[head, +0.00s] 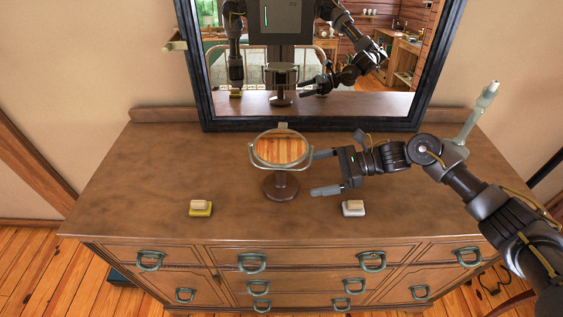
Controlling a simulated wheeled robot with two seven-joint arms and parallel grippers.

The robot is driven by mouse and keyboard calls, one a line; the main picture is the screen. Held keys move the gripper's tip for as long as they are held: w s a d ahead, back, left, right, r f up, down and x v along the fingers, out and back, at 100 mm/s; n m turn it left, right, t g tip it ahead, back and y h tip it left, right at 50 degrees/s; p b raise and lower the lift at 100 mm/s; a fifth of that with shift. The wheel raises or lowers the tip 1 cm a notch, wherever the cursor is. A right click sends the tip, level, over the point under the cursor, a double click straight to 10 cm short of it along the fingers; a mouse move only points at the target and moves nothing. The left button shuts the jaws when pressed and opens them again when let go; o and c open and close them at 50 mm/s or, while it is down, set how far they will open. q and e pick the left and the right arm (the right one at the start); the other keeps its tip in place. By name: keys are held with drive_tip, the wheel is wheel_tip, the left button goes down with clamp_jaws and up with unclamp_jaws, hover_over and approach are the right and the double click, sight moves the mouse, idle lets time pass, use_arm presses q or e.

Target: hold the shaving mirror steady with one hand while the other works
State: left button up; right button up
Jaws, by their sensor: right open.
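The shaving mirror (281,149) stands upright on the dresser top, with an oval tilting glass in a metal frame on a dark round wooden foot (281,187). Its glass reflects orange wood. My right gripper (322,172) is just right of the mirror, its jaws spread and pointing at the stand. Nothing is between its fingers. The upper fingertip is close to the mirror's frame; I cannot tell if it touches. My left gripper is not directly in view; only reflections of my arms show in the large mirror behind.
The dresser (130,180) has a large dark-framed mirror (318,125) at its back. The left side of the top is clear.

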sight(285, 179)
drive_tip(key=p+x, duration=0.2)
drive_tip(key=x, duration=0.3)
drive_tip(key=shift+r, duration=0.2)
drive_tip(key=shift+a+f+b, duration=0.8)
drive_tip(key=shift+a+b, duration=0.25)
drive_tip(key=shift+b, duration=0.15)
drive_tip(key=shift+a+f+b, duration=0.15)
drive_tip(key=shift+a+b, duration=0.5)
drive_tip(key=shift+a, duration=0.45)
drive_tip(key=shift+c, duration=0.3)
